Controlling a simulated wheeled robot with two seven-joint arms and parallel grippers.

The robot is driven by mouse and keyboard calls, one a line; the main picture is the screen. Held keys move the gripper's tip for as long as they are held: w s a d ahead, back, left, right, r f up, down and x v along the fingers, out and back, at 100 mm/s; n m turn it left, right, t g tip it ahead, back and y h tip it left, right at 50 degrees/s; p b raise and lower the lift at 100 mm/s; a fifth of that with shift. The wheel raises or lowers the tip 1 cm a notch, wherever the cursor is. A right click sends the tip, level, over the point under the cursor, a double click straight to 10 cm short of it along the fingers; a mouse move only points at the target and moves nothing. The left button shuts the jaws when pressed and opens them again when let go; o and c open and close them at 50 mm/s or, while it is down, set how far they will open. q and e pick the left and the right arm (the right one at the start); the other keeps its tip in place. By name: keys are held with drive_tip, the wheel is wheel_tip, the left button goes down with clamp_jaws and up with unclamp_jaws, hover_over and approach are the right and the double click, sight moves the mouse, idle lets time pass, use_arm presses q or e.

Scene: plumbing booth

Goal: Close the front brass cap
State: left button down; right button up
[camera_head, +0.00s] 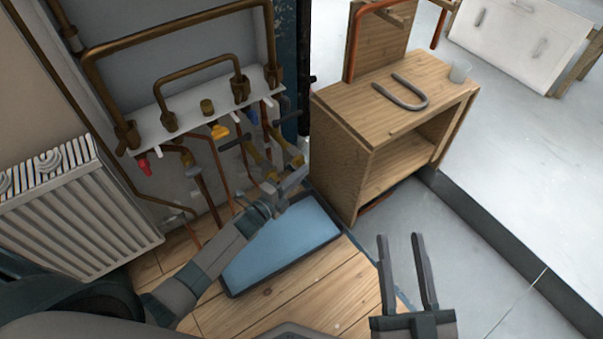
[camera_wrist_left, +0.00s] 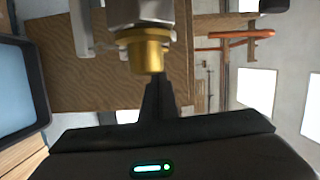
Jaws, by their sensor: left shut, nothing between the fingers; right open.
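In the left wrist view a brass cap (camera_wrist_left: 145,52) sits on the end of a grey metal fitting (camera_wrist_left: 140,14). The fingers of my left gripper (camera_wrist_left: 158,88) are shut and empty, with their tips right at the cap's lower edge; I cannot tell whether they touch it. In the head view my left gripper (camera_head: 294,179) is by the brass fittings (camera_head: 293,155) below the manifold, above the blue tray; which of these fittings is the cap is unclear. My right gripper (camera_head: 405,257) is open and empty over the grey floor.
A white manifold shelf (camera_head: 180,118) with copper pipes and several valves is on the wall. A radiator (camera_head: 80,215) stands at left. A blue tray (camera_head: 282,245) lies on the wooden floor.

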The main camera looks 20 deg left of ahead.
use_arm(q)
drive_tip(key=shift+w+a+r, duration=0.1)
drive_tip(key=shift+r, duration=0.05)
use_arm(e)
drive_tip(key=shift+w+d+f+g, duration=0.15)
drive_tip(key=shift+f+g, duration=0.15)
drive_tip(key=shift+f, duration=0.2)
drive_tip(key=shift+w+f+g, duration=0.15)
drive_tip(key=shift+f+g, duration=0.15)
drive_tip(key=shift+f, duration=0.15)
